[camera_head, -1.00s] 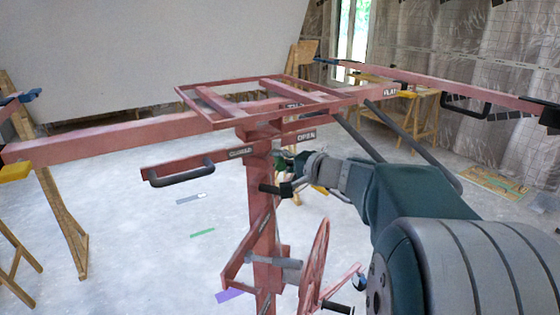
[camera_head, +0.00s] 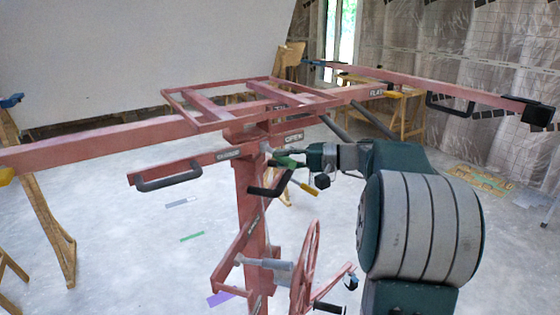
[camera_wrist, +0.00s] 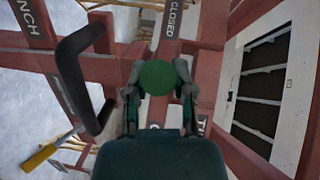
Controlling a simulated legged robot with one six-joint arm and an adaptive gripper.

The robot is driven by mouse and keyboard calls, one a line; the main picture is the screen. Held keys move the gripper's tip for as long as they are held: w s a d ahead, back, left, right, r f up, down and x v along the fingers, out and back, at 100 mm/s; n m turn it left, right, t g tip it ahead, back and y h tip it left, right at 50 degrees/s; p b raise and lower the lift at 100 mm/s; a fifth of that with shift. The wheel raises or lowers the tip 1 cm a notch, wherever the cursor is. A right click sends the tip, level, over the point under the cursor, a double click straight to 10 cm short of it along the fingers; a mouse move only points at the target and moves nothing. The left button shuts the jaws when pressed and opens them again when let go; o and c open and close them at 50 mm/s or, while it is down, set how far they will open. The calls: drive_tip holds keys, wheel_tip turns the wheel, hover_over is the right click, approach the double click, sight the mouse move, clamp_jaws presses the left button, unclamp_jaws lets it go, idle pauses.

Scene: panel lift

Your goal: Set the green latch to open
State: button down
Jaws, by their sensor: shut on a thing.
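The green latch (camera_head: 288,162) is on the red mast of the lift, just below the OPEN label (camera_head: 293,137) and to the right of the CLOSED label (camera_head: 228,154). In the wrist view its round green end (camera_wrist: 157,77) sits between my two fingers. My gripper (camera_head: 300,158) comes in from the right and is shut on the latch; it also shows in the wrist view (camera_wrist: 158,88). The CLOSED label (camera_wrist: 174,18) lies beyond the latch in the wrist view. My gripper hides part of the latch, so its exact angle is hard to tell.
A black handle (camera_head: 268,188) and a yellow-tipped lever (camera_head: 302,187) are close below my gripper. A red crank wheel (camera_head: 304,270) is lower on the mast. The red cradle (camera_head: 250,103) is above. A black grab handle (camera_head: 168,182) is at left. Open floor surrounds the lift.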

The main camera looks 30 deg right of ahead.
drive_tip(key=shift+d+f, duration=0.2)
drive_tip(key=shift+f, duration=0.05)
drive_tip(key=shift+c, duration=2.3)
unclamp_jaws()
drive_tip(key=shift+r, duration=0.15)
drive_tip(key=shift+d, duration=0.2)
drive_tip(key=v, duration=1.1)
drive_tip(key=shift+d, duration=0.45)
drive_tip(key=shift+a, duration=0.1)
